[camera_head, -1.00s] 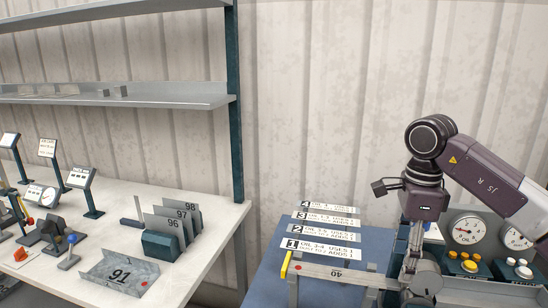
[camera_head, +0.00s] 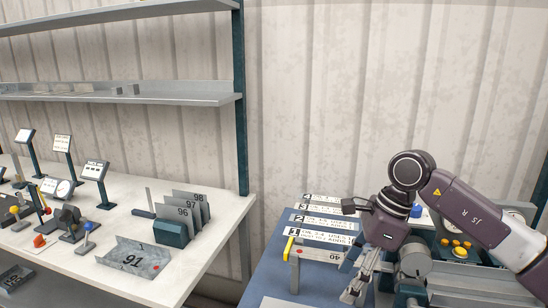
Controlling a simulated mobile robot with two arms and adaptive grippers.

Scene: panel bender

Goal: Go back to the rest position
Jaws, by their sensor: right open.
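My right arm comes in from the right edge, and my right gripper (camera_head: 381,287) points down over the blue-topped table (camera_head: 268,276) at the lower right. Its fingers are spread, and I see nothing held between them. My wrist and gripper hide part of the panel behind. My left gripper is not in view.
Numbered white label strips (camera_head: 323,222) lie behind the bar. A control panel with yellow buttons (camera_head: 460,252) is at the right. A shelf (camera_head: 150,98) is above.

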